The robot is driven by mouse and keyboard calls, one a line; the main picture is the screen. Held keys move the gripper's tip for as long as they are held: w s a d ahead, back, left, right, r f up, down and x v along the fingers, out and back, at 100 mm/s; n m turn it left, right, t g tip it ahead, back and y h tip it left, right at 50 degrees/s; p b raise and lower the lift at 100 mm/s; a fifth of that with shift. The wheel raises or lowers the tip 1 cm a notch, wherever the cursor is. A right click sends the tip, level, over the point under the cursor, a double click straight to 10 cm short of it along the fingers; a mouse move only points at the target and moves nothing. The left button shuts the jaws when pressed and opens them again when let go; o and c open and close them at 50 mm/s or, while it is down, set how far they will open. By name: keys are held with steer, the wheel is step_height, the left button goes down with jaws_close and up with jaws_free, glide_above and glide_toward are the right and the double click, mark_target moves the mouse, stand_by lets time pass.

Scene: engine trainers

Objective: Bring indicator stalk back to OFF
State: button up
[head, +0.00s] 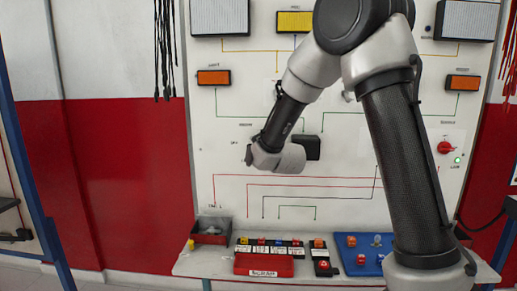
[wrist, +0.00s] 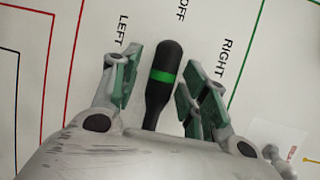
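In the wrist view the indicator stalk (wrist: 163,85) is a black lever with a green band, its thick rounded end toward the top. It lies between the two fingers of my gripper (wrist: 163,88). The fingers with green pads are apart. A gap shows on the left of the stalk; the right finger is very close, and I cannot tell whether it touches. The stalk's end points near the OFF label (wrist: 182,10), between LEFT (wrist: 121,30) and RIGHT (wrist: 225,57). In the head view my gripper (head: 275,158) is at the white board; its fingertips and the stalk are hidden.
The white trainer board (head: 230,120) carries coloured lines, orange lamps and a red knob (head: 445,147). A black box (head: 307,147) shows behind my wrist. Below, a bench holds a red tray (head: 263,265), a dark bin (head: 212,230) and a blue board (head: 365,265).

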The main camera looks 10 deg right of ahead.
steer(key=shift+s, duration=0.1)
steer(key=s+d+r, duration=0.1)
steer(key=s, duration=1)
steer(key=shift+s+r, duration=0.3)
steer(key=shift+r, duration=0.1)
steer(key=s+a+f+n+g+y, duration=0.1)
steer(key=s+f+n+g, duration=0.25)
steer(key=f+n, duration=0.2)
steer(key=s+a+f+n+g, duration=0.1)
steer(key=s+f+n+g, duration=0.25)
steer(key=f, duration=0.25)
steer(key=s+d+n+g, duration=0.35)
steer(key=s+n, duration=0.25)
steer(key=s, duration=0.2)
steer(key=s+d+r+n+g+h, duration=0.1)
steer(key=s+d+r, duration=0.4)
steer(key=s, duration=0.3)
steer(key=s+d+r+n+h, duration=0.1)
steer(key=s+d+r, duration=0.4)
steer(key=s+d, duration=0.2)
steer(key=shift+s+d+n+g, duration=0.15)
steer(key=shift+s+n+g, duration=0.2)
steer(key=shift+s, duration=0.7)
